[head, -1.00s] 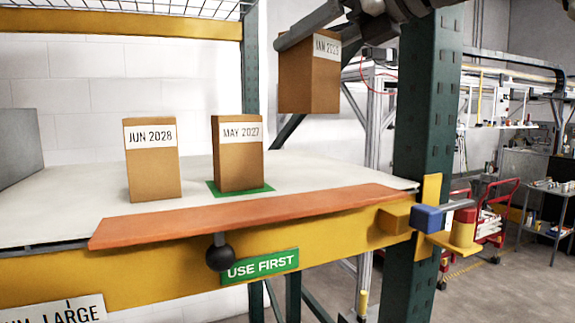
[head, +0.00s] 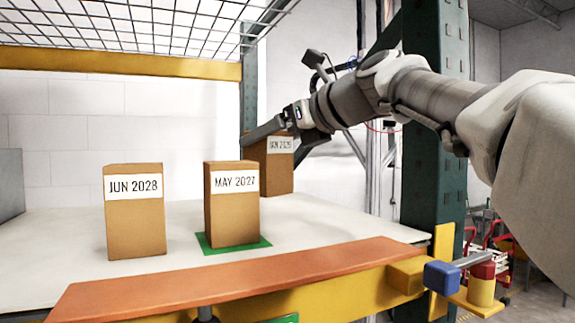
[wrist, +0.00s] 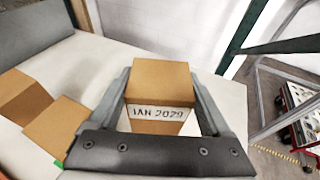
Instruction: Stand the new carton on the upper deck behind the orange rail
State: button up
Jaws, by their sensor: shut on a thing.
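My gripper (head: 262,132) is shut on the new carton (head: 281,174), a brown box with a white JAN 2029 label. The MAY 2027 carton (head: 232,222) stands on a green patch (head: 258,243), nearer the rail. The JUN 2028 carton (head: 135,230) stands to its left.
A green upright post (head: 436,150) stands at the deck's right. A blue block (head: 441,276) and a red and yellow piece (head: 482,282) stick out beside the rail's right end. A wire mesh shelf (head: 130,25) is overhead. Deck between JUN 2028 and the back wall is bare.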

aim_at(281, 158)
jog(key=shift+w+a+f, duration=0.15)
jog(key=shift+w+a, duration=0.1)
jog(key=shift+w, duration=0.05)
jog(key=shift+f, duration=0.35)
jog(key=shift+f+b, duration=0.65)
jog(key=shift+f, duration=1)
jog(key=shift+f, duration=0.1)
jog(key=shift+f, duration=0.15)
jog(key=o, duration=1.5)
jog(key=shift+r, duration=0.25)
jog(key=b+v, duration=0.1)
jog(key=v, duration=0.6)
jog(key=shift+s+d, duration=0.15)
jog(key=shift+d, duration=0.05)
